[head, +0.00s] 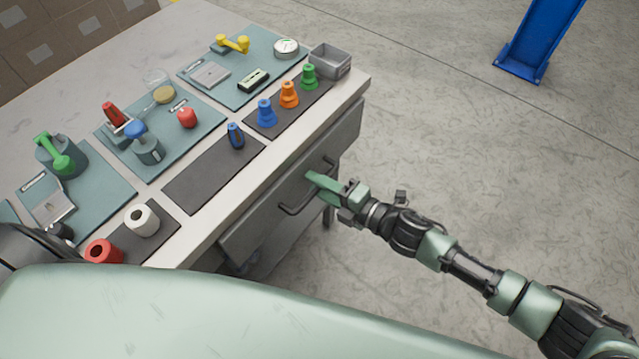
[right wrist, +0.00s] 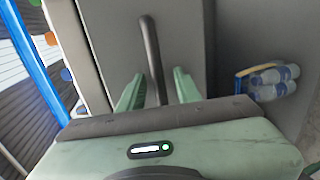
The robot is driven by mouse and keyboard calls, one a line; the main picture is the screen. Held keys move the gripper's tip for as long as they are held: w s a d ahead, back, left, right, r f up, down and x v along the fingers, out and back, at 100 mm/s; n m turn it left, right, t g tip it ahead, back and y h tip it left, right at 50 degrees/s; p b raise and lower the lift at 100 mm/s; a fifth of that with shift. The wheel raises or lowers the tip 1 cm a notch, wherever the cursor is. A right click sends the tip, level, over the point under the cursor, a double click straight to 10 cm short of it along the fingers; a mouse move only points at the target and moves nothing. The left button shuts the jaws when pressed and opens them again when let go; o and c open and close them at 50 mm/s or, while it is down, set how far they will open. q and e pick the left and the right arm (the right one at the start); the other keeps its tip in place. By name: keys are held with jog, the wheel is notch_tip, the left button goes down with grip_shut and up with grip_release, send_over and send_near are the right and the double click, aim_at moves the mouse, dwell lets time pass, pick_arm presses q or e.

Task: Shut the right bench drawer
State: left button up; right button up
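The bench drawer (head: 262,218) has a grey front with a dark bar handle (head: 290,211), below the edge of the worktop. No drawer interior shows, and I cannot tell exactly how far its front stands out. My right gripper (head: 322,185) is at the handle, coming from the right. In the right wrist view, the handle (right wrist: 151,50) runs between the two green fingers of the right gripper (right wrist: 157,92), which are apart on either side of it, with a visible gap. The drawer front (right wrist: 185,35) faces the gripper. My left gripper is not in view.
The worktop (head: 207,228) holds mats with tools, coloured parts and a grey bin (head: 330,61) at its right end. A blue post (head: 535,40) stands on the floor at the upper right. Bottles (right wrist: 273,82) show at the right in the wrist view. The floor right of the bench is mostly clear.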

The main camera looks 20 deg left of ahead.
grip_shut()
dwell(1.4)
